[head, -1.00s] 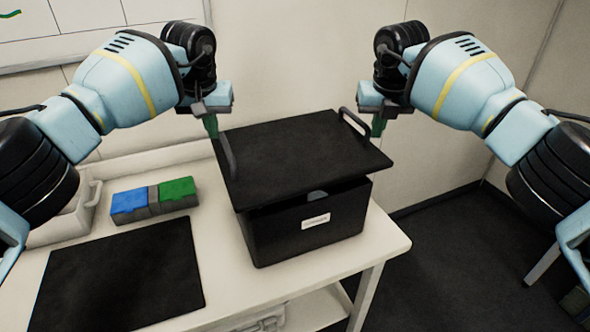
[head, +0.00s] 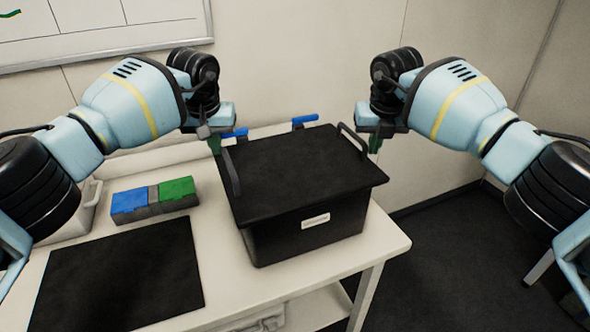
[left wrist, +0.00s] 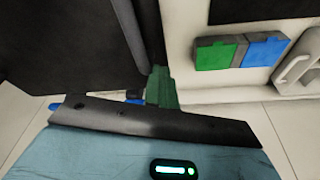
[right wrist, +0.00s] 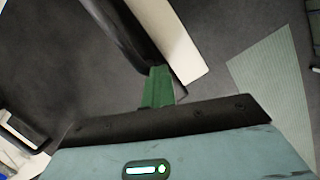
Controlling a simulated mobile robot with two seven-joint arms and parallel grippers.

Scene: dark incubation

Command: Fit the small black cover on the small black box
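The small black cover (head: 300,170) lies level over the small black box (head: 285,240), which has a white label on its front. No gap shows between them at the front; I cannot tell if the cover is fully seated. It has an upright handle at each side. My left gripper (head: 214,145) is at the left handle (head: 231,174), seemingly shut on it; the handle also shows in the left wrist view (left wrist: 130,35). My right gripper (head: 376,144) is likewise at the right handle (head: 353,139), which shows dark in the right wrist view (right wrist: 125,35). The box interior is hidden.
Two blue pieces (head: 305,120) stick up behind the cover. A blue and green block holder (head: 155,197), a black mat (head: 120,272) and a pale tray (head: 75,215) are on the white table (head: 220,270) at left. The table's right edge is close to the box.

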